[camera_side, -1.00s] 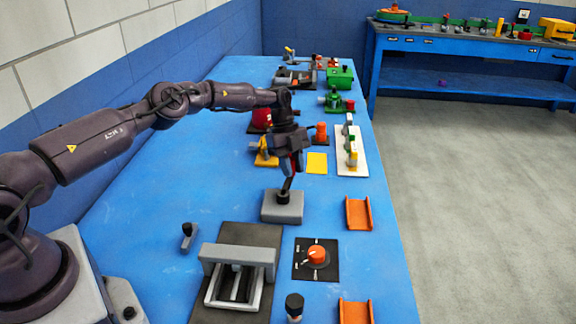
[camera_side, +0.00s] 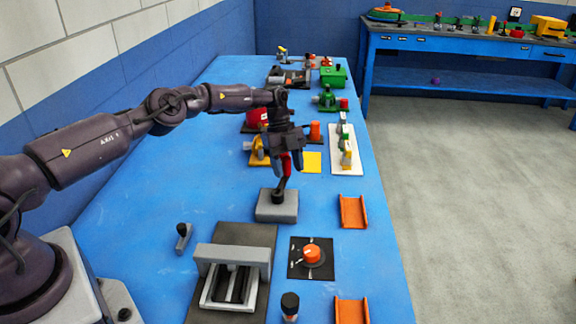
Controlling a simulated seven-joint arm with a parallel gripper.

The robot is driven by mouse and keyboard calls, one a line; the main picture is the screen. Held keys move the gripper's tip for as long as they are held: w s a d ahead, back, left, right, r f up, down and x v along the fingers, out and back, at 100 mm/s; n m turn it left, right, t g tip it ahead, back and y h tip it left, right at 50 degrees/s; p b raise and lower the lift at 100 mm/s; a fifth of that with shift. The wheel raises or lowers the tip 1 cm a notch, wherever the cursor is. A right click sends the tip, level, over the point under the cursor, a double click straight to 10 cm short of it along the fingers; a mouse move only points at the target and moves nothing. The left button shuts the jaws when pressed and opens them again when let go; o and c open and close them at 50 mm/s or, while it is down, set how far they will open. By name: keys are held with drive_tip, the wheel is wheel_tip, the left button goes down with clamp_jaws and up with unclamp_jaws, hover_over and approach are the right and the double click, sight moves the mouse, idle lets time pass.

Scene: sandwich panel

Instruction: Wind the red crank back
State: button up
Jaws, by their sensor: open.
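A narrow red piece (camera_side: 287,164), which looks like the red crank's handle, shows right at my gripper. It stands above a grey block (camera_side: 277,207) with a dark round hub and short dark stem on top. My gripper (camera_side: 286,162) points down over this block, with its fingers beside the red piece. The jaws are open. The gripper hides much of the crank, and I cannot tell its angle or whether a finger touches it.
A red object (camera_side: 257,117) stands behind my gripper. A yellow fixture (camera_side: 259,153) and white panel (camera_side: 345,150) are close by. Orange brackets (camera_side: 353,213), an orange knob (camera_side: 312,253) and a grey sliding frame (camera_side: 232,258) lie nearer. Blue table left of the block is clear.

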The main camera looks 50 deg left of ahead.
drive_tip(key=shift+a+r, duration=0.2)
drive_tip(key=shift+r, duration=0.3)
drive_tip(key=r, duration=0.3)
drive_tip(key=a+r, duration=0.1)
drive_tip(key=r, duration=0.6)
drive_tip(key=shift+w+a+r, duration=0.2)
drive_tip(key=shift+r, duration=0.15)
